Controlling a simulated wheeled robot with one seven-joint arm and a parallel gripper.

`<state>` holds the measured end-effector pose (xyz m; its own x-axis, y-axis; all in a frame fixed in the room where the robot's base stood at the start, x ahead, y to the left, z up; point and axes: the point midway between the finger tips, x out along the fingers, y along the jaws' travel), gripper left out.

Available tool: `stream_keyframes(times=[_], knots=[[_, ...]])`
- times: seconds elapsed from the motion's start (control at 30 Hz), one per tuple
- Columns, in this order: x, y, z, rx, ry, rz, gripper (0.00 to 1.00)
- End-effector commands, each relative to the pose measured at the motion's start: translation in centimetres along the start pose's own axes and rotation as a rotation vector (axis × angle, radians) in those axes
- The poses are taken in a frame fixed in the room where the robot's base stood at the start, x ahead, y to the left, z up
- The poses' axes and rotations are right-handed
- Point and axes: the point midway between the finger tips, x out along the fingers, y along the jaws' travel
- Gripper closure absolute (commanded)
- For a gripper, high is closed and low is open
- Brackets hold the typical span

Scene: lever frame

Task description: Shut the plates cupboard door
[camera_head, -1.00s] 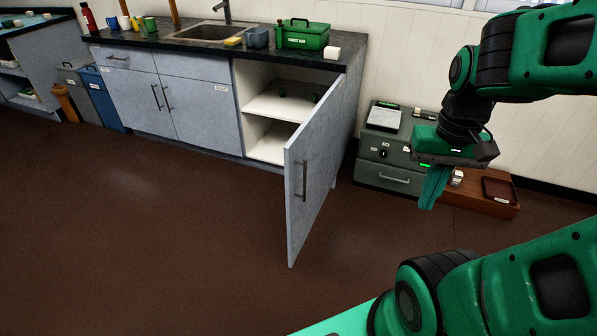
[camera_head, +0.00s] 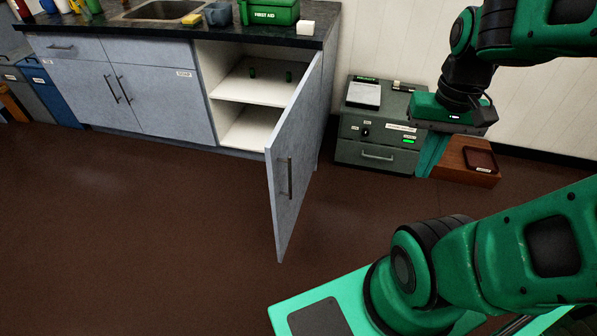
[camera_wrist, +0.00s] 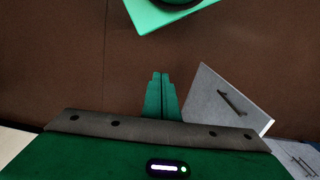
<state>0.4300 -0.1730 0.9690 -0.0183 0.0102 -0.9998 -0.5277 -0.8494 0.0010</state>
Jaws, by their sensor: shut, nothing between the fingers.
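The cupboard door (camera_head: 293,165) is a pale blue-grey panel with a dark bar handle. It stands wide open at the right end of the counter unit, swung out toward me. The open cupboard (camera_head: 245,105) behind it has white shelves with two small dark green items. The door also shows in the wrist view (camera_wrist: 222,108), to the right of the fingers. My gripper (camera_head: 428,165) hangs to the right of the door, clear of it, with green fingers together and empty. It also shows in the wrist view (camera_wrist: 161,85).
A dark grey drawer cabinet (camera_head: 372,140) and a brown wooden box (camera_head: 462,168) stand behind my gripper by the wall. A green FIRST AID box (camera_head: 268,13) and a sink are on the counter. The floor left of the door is clear.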

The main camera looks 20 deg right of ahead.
Motion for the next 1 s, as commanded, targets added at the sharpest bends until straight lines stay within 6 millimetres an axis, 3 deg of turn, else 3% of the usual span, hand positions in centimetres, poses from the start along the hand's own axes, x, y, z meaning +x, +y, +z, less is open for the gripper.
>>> stream_keyframes(times=[0.1,0.17,0.47,0.8,1.0], knots=[[-0.5,0.5,0.8,0.009,0.011,-0.007,1.00],[-0.4,0.2,0.2,0.028,0.010,-0.007,1.00],[1.6,-4.8,-7.1,0.275,-0.011,-0.030,1.00],[7.8,-12.8,-15.2,0.647,-0.109,-0.121,1.00],[12.2,-17.6,-18.3,0.868,-0.212,-0.176,1.00]])
